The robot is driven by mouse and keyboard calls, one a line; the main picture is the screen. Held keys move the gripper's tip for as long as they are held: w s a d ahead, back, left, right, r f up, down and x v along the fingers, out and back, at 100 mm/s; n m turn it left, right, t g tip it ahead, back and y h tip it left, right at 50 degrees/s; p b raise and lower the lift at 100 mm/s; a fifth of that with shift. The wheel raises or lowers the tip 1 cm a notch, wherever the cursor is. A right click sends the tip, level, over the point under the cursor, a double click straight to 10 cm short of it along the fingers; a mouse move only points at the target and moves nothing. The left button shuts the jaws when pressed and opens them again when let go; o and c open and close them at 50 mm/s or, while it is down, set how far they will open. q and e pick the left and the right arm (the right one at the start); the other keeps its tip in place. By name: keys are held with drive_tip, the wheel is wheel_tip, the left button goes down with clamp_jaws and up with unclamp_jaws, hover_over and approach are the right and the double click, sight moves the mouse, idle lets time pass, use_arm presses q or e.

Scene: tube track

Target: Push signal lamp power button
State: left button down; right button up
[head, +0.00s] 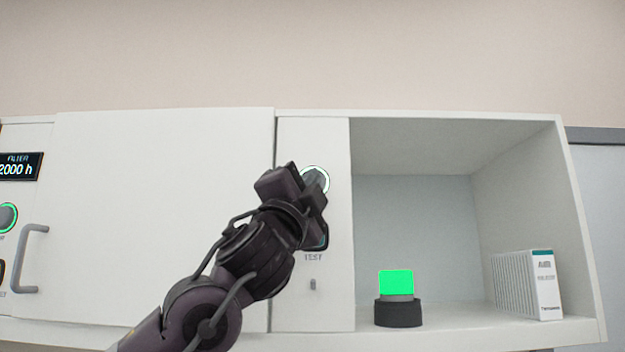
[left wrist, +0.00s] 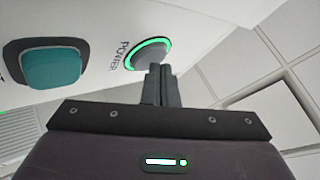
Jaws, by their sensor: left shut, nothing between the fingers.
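The power button (left wrist: 150,54) is a round grey button with a lit green ring, marked POWER, in the left wrist view. In the head view the power button (head: 315,178) is partly covered by my left gripper (head: 312,190). My left gripper is shut and empty, its fingertips (left wrist: 161,72) at the lower right edge of the button; I cannot tell whether they touch it. A teal test button (left wrist: 52,68) sits beside it on the same panel. The signal lamp (head: 396,283) glows green on a black base inside the open shelf. My right gripper is not in view.
A white box (head: 545,285) stands at the right in the open shelf. A closed cabinet door (head: 160,200) with a grey handle (head: 27,262) is at the left. A filter display (head: 20,166) and another green-ringed button (head: 7,217) are at the far left.

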use_arm(q)
drive_tip(key=shift+s, duration=0.1)
drive_tip(key=shift+s+b, duration=0.6)
drive_tip(key=shift+s, duration=0.25)
drive_tip(key=shift+s, duration=0.1)
drive_tip(key=s+b, duration=0.2)
drive_tip(key=s, duration=0.3)
drive_tip(key=shift+s+b, duration=0.4)
drive_tip(key=shift+f, duration=0.1)
